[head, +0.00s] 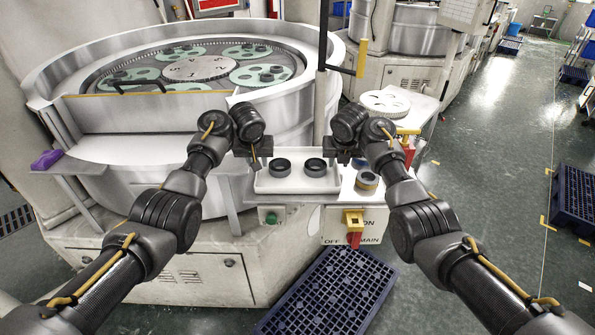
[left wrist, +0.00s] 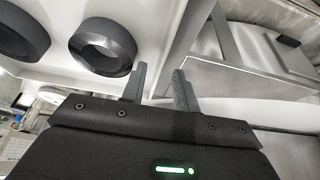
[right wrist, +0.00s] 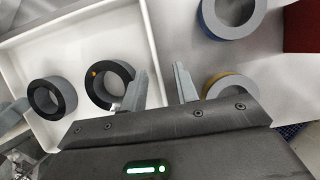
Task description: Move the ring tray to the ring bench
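The white ring tray (head: 285,188) sits on a ledge at the front of the large lapping machine. Two dark rings (head: 282,167) (head: 315,167) lie in it. My left gripper (head: 255,161) is at the tray's left end; in the left wrist view its fingers (left wrist: 160,84) stand apart on either side of the tray wall (left wrist: 188,42). My right gripper (head: 343,160) is at the right end; in the right wrist view its fingers (right wrist: 163,84) are also apart, with the tray wall (right wrist: 152,40) between them. Both look open, with gaps around the wall.
A yellow-banded ring (head: 367,181) lies right of the tray; a blue-banded ring (right wrist: 229,17) shows in the right wrist view. A yellow-and-red switch (head: 353,222) is below the ledge. A dark blue crate (head: 330,290) stands on the floor in front. Open floor (head: 490,150) lies to the right.

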